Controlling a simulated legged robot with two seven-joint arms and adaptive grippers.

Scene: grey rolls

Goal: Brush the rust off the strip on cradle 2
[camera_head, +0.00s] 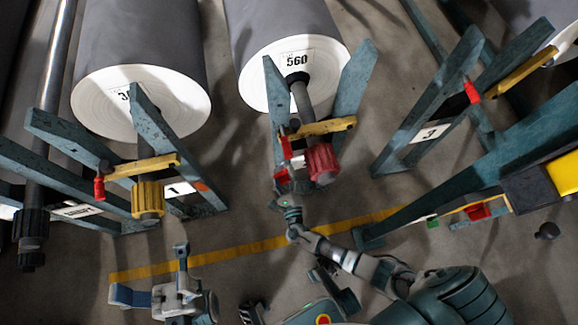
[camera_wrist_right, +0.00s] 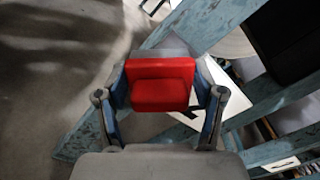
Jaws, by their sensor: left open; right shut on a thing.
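The middle cradle (camera_head: 350,90) holds a grey roll (camera_head: 275,25) labelled 560. Its number plate is not readable, but it stands between cradle 1 (camera_head: 60,155) and cradle 3 (camera_head: 440,100). My right gripper (camera_head: 284,190) is at the front of the middle cradle, shut on a red block (camera_wrist_right: 160,85). In the wrist view the block sits between both fingers, close to a blue beam and a pale plate. Bristles are not visible. The strip and its rust cannot be made out. My left gripper (camera_head: 152,273) is open and empty above the floor at the lower left.
The middle cradle has a yellow bar (camera_head: 325,127) and a red knob (camera_head: 321,163). Cradle 1 has a yellow knob (camera_head: 147,200). A blue bench (camera_head: 480,160) with a red item (camera_head: 478,211) stands at the right. A yellow floor line (camera_head: 230,253) crosses open floor.

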